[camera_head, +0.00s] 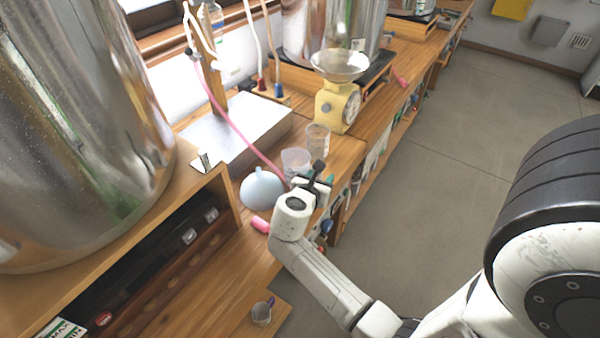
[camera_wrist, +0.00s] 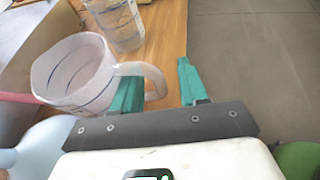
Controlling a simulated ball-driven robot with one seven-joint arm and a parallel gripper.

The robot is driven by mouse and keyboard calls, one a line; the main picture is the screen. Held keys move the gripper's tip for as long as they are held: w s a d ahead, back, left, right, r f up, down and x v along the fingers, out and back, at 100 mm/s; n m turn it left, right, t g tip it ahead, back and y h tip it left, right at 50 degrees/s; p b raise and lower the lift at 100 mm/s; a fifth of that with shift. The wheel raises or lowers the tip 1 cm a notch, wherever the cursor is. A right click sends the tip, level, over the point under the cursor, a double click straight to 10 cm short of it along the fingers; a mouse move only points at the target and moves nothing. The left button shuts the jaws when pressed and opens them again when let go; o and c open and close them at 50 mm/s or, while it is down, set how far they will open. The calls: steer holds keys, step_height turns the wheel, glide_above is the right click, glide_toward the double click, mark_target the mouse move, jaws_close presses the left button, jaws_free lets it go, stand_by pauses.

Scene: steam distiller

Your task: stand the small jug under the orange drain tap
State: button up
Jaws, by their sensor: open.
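A translucent jug (camera_head: 295,160) with a loop handle stands upright on the wooden bench, beside my gripper (camera_head: 318,178). In the wrist view the jug (camera_wrist: 75,75) lies ahead and left of my gripper (camera_wrist: 156,75). Its handle passes behind the left teal finger and shows in the gap between the fingers. The fingers are apart and not closed on it. Another small clear jug (camera_head: 262,312) stands on the lower wooden surface near the bottom of the head view. I cannot tell which is the small jug. I cannot make out an orange drain tap.
A clear beaker (camera_head: 318,138) stands just behind the jug, near a yellow scale (camera_head: 338,105). A pale blue round vessel (camera_head: 262,190) is left of my gripper. A pink hose (camera_head: 240,132) runs down to the jug. Large steel vessels (camera_head: 75,130) flank the bench. Floor at right is clear.

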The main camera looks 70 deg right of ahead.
steer(key=shift+x, duration=0.9)
jaws_close()
